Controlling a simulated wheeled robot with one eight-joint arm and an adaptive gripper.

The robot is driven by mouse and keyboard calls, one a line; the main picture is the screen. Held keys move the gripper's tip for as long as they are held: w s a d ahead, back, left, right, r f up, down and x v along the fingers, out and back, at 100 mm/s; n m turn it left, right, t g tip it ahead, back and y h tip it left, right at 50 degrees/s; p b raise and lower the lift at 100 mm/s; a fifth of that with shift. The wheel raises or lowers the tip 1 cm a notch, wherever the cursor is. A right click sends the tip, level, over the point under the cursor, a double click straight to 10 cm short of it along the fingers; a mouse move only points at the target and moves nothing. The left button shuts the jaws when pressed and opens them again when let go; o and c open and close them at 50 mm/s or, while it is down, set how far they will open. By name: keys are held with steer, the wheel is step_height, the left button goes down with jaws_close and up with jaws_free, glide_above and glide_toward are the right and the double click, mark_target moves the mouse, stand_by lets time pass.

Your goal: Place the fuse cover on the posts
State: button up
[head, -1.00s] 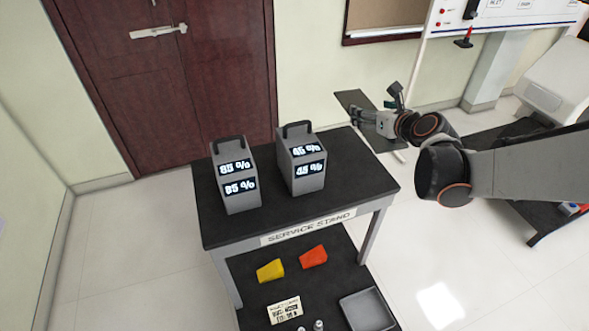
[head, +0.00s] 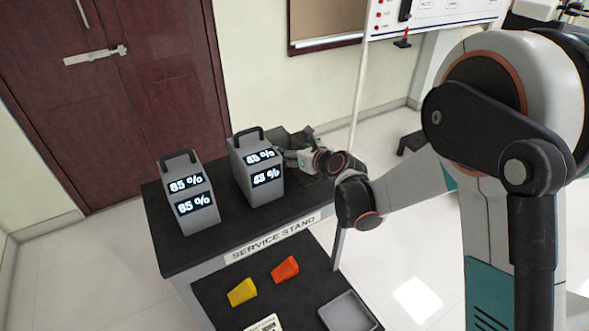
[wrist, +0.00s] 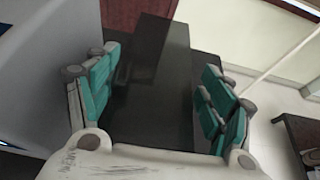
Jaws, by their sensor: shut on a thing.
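My gripper (head: 289,154) is beside the right side of the 45% unit, low over the right part of the service stand. In the wrist view its teal-padded fingers (wrist: 155,100) stand on either side of a flat, dark plate, which I take as the fuse cover (wrist: 153,70). The gripper is shut on it. In the head view the fuse cover (head: 276,139) shows only partly behind the unit and fingers. I cannot tell whether it touches the stand top. I cannot make out the posts in either view.
The 45% unit (head: 258,189) and the 85% unit (head: 190,207) stand on the black stand top (head: 232,232). The lower shelf holds a yellow block (head: 242,292), a red-orange block (head: 285,269) and a grey tray (head: 347,313). Open floor lies right of the stand.

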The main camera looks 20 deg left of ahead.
steer(key=shift+f+b, duration=0.95)
steer(key=shift+f, duration=1.8)
steer(key=shift+r, duration=0.1)
steer(key=o, duration=1.2)
steer(key=shift+f, duration=0.2)
steer(key=o, duration=0.5)
steer(key=shift+c, duration=0.2)
steer(key=shift+r, duration=0.1)
